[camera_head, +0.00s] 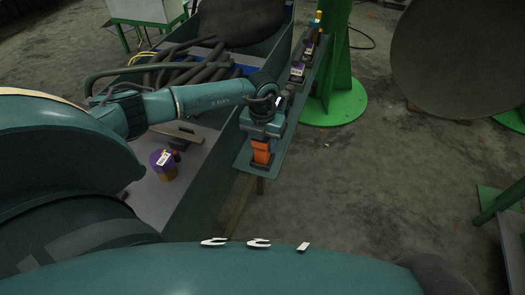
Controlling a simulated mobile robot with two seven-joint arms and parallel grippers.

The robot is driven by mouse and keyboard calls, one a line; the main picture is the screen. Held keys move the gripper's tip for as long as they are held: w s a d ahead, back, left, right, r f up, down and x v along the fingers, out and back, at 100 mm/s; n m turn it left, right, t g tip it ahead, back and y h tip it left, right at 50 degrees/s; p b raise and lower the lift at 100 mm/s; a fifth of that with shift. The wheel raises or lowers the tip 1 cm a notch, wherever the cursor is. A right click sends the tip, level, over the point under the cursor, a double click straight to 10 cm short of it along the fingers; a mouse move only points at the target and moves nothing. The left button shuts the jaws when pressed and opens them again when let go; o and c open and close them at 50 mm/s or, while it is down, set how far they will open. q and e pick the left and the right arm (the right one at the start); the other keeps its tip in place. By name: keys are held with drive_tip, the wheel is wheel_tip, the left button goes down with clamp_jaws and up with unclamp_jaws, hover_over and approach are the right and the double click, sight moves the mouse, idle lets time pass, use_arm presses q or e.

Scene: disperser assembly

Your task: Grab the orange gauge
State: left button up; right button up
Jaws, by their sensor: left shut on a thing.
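The orange gauge (261,151) is on the narrow green shelf at the side of the cart. My left arm comes in from the left, and my left gripper (262,134) is over the gauge, pointing down. Its jaws are shut on the gauge's upper part, which the gripper partly hides. The gauge looks upright; I cannot tell whether it touches the shelf. My right gripper is not in view.
The narrow green shelf (243,160) runs away toward the back, with several small devices (297,70) farther along it. A purple and yellow part (163,165) stands on the cart's grey top. Dark tubes (190,72) lie behind my arm. A green post (340,60) stands beyond the shelf.

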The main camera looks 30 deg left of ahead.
use_arm(q)
drive_tip(key=c, duration=0.4)
drive_tip(key=shift+r, duration=0.1)
clamp_jaws()
